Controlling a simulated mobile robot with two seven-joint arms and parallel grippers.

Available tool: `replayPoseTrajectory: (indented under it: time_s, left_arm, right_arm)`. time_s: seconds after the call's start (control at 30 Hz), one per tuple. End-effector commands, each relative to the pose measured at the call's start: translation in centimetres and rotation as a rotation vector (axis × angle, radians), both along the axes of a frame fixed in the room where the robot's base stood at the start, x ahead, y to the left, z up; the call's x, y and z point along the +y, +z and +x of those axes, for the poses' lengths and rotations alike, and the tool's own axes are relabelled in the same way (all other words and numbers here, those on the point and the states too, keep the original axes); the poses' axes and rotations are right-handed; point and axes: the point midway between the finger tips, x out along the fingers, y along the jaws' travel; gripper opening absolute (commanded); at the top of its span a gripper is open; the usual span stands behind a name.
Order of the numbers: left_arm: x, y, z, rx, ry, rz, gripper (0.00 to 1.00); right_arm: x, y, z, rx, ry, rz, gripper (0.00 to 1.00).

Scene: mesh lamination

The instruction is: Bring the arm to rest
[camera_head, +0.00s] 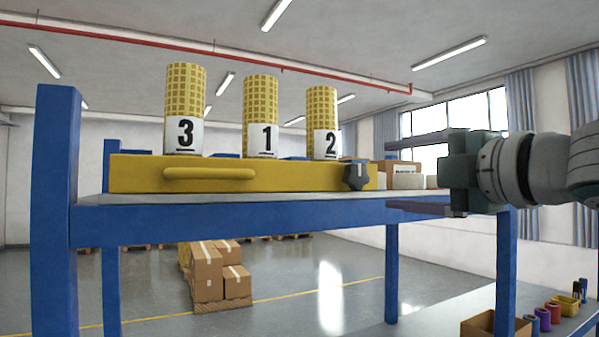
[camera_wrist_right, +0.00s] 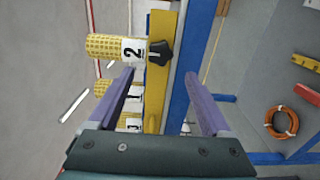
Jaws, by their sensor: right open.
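My right gripper (camera_head: 390,174) comes in from the right at the front right end of the blue-framed table (camera_head: 290,219). Its two fingers are spread apart, one above the other in the head view, with nothing held between them. In the right wrist view the open jaws (camera_wrist_right: 158,76) face along the yellow fixture (camera_wrist_right: 175,38) and its black star knob (camera_wrist_right: 160,52), which lies ahead of the fingertips, apart from them. The yellow fixture also shows in the head view (camera_head: 130,174), with the knob (camera_head: 356,177) left of my fingers. My left gripper is out of view.
Yellow mesh rolls labelled 3 (camera_head: 186,90), 1 (camera_head: 261,100) and 2 (camera_head: 321,104) stand upright on the fixture. Cardboard boxes (camera_head: 404,168) are behind my fingers. Stacked cartons (camera_head: 207,272) sit on the floor behind the table. A lower bench (camera_head: 420,318) holds coloured cups.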

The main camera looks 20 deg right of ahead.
Motion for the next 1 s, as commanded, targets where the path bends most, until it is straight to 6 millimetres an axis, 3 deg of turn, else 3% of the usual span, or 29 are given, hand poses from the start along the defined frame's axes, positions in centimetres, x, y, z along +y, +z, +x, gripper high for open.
replayPoseTrajectory:
  time_s: [0.57,0.67,0.77,0.87,1.0]
  left_arm:
    - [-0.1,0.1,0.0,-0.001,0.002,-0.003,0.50]
    - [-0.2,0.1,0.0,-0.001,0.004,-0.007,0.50]
    - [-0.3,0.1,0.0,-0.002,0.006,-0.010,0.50]
    - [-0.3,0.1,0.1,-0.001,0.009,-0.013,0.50]
    - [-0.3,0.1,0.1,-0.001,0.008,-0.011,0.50]
  right_arm:
    - [-0.1,0.0,0.1,0.001,0.001,0.001,0.82]
    - [0.3,-1.4,0.0,0.030,-0.005,0.040,0.82]
    - [1.4,-5.6,-0.8,0.124,-0.040,0.164,0.82]
    - [3.1,-12.2,-3.1,0.289,-0.125,0.370,0.82]
    - [5.7,-21.6,-9.5,0.572,-0.331,0.691,0.82]
